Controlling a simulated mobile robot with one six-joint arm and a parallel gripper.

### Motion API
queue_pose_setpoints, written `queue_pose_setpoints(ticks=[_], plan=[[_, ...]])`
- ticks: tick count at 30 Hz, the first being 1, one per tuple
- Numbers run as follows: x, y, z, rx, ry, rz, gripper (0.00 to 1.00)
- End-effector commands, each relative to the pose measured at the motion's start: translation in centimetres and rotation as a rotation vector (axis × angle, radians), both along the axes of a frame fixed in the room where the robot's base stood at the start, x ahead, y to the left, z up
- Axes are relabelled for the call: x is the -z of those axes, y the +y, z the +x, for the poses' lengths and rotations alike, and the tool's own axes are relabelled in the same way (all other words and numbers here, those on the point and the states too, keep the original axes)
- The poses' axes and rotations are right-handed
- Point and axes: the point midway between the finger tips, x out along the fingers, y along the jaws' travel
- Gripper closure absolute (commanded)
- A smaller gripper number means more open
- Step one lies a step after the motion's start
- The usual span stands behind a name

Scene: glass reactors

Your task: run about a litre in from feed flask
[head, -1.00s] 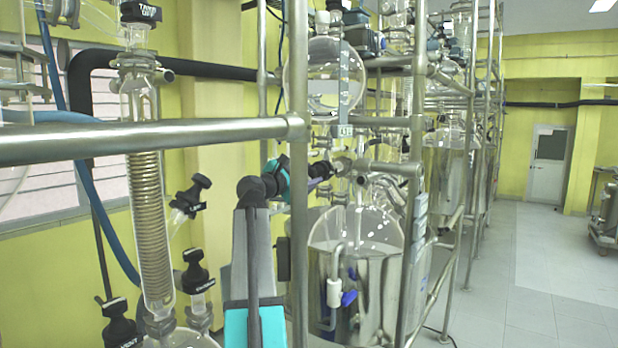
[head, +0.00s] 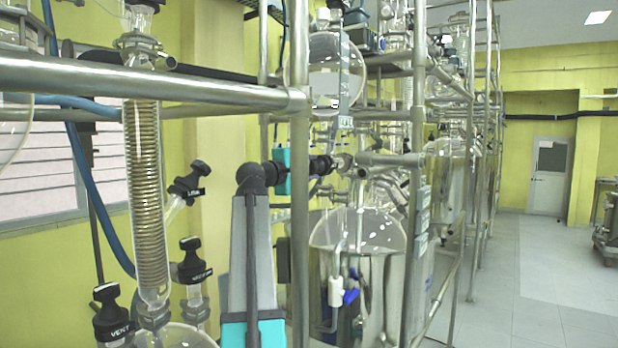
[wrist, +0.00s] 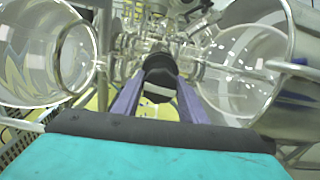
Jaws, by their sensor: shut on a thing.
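The round glass feed flask (head: 328,72) hangs in the steel frame in the head view, with a graduated strip on its side. Its liquid level is hard to read. Below it stands a large glass reactor (head: 358,232) in a shiny steel jacket. My gripper (head: 322,165) is at the glass line between the two. In the wrist view, my gripper's purple fingers (wrist: 157,98) are shut on a black valve knob (wrist: 160,68). The knob's label and the valve's opening cannot be made out. Clear glass bulges on either side of the fingers.
A steel rail (head: 150,85) crosses in front at the left, and an upright post (head: 299,210) stands close beside my arm. A coiled glass condenser (head: 145,200) and black-capped valves (head: 192,260) are at left.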

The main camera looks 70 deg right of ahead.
Motion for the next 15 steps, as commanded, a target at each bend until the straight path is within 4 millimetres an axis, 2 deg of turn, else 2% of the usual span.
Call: queue_pose_setpoints(ticks=[6, 15], plan=[[-0.21, -0.17, 0.15, -0.004, -0.103, -0.034, 0.84], [-0.39, -0.14, 0.07, -0.003, -0.147, -0.046, 0.84]])
